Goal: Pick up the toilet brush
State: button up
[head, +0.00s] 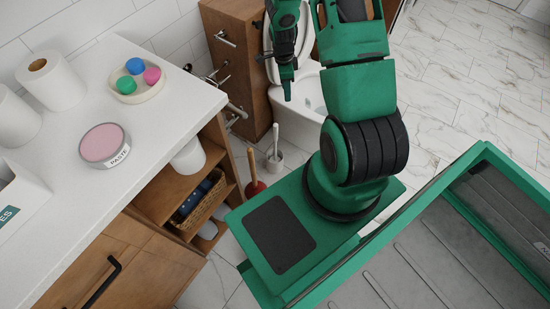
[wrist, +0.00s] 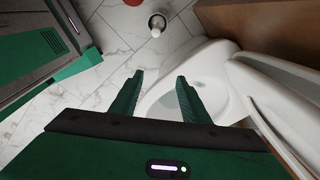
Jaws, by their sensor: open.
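My gripper (head: 287,92) is up in front of the toilet bowl, pointing down, apart from the brush. In the wrist view its two fingers (wrist: 160,80) are spread with nothing between them, and the brush lies beyond their tips.
A plunger (head: 254,175) with a red cup stands left of the brush, close to the open shelf (head: 178,188). The toilet (head: 303,120) is behind and right, with a tall wooden cabinet (head: 237,65) beside it. The white counter (head: 165,115) fills the left. Open floor (head: 465,70) lies right.

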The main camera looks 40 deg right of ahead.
aim_at(275, 135)
jog(key=a+f+m, duration=0.1)
jog(key=f+m, duration=0.1)
jog(key=f, duration=0.4)
jog(key=a+f+m, duration=0.2)
jog(key=f, duration=0.4)
jog(key=a+f+m+y, duration=0.1)
jog(key=f+m, duration=0.1)
jog(key=f, duration=0.4)
jog(key=shift+s+a, duration=0.15)
jog(key=shift+a, duration=0.05)
notch_tip(275, 135, down, 5)
jog(key=shift+w+a+f, duration=0.1)
jog(key=shift+w+f, duration=0.05)
jog(key=shift+f, duration=0.75)
jog(key=shift+w+d+f, duration=0.1)
jog(key=shift+w+f, duration=0.1)
jog(key=shift+f, duration=0.7)
jog(key=shift+w+a+f, duration=0.1)
jog(key=shift+w+f, duration=0.05)
jog(key=shift+f, duration=0.75)
grip_shut()
